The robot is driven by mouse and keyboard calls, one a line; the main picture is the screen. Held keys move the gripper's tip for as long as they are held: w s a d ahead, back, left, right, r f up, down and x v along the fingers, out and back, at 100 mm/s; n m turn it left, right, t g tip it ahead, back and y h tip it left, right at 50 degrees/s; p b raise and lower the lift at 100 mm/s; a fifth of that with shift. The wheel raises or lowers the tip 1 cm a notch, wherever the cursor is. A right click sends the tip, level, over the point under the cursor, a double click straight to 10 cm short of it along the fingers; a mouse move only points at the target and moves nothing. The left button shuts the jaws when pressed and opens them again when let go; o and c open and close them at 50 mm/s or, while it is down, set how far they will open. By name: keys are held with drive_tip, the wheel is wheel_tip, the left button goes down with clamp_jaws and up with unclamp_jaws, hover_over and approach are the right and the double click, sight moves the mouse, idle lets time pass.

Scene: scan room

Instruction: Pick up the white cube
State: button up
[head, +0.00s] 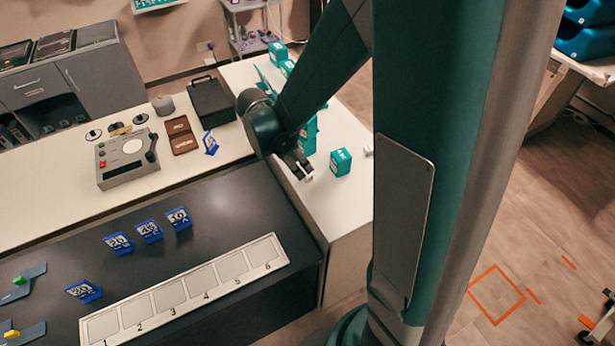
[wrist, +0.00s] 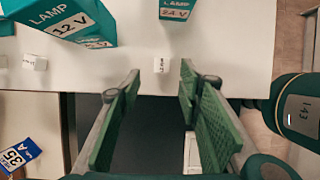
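A small white cube (wrist: 161,65) with dark print on it sits on the white counter in the wrist view, near the counter's edge and beyond my fingertips, roughly in line with the gap between them. A second small white block (wrist: 40,64) sits further left in the wrist view. My gripper (wrist: 158,82) is open and empty, its green-padded fingers wide apart. In the head view my gripper (head: 300,170) is over the white counter, and a small white piece shows by its fingertips. Another white block (head: 368,150) is partly hidden by my column.
Teal lamp boxes (wrist: 62,18) stand on the white counter (head: 345,205) close behind the cube; one teal box (head: 340,162) stands right of my gripper. A dark desk (head: 230,205) holds blue number tags and a numbered tray (head: 185,290).

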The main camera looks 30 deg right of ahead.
sight(306, 174)
drive_tip(key=shift+d+f, duration=0.25)
drive_tip(key=shift+f, duration=0.4)
drive_tip(key=shift+d+f, duration=0.1)
drive_tip(key=shift+x, duration=2.45)
drive_tip(key=shift+s+d, duration=0.1)
drive_tip(key=c, duration=0.8)
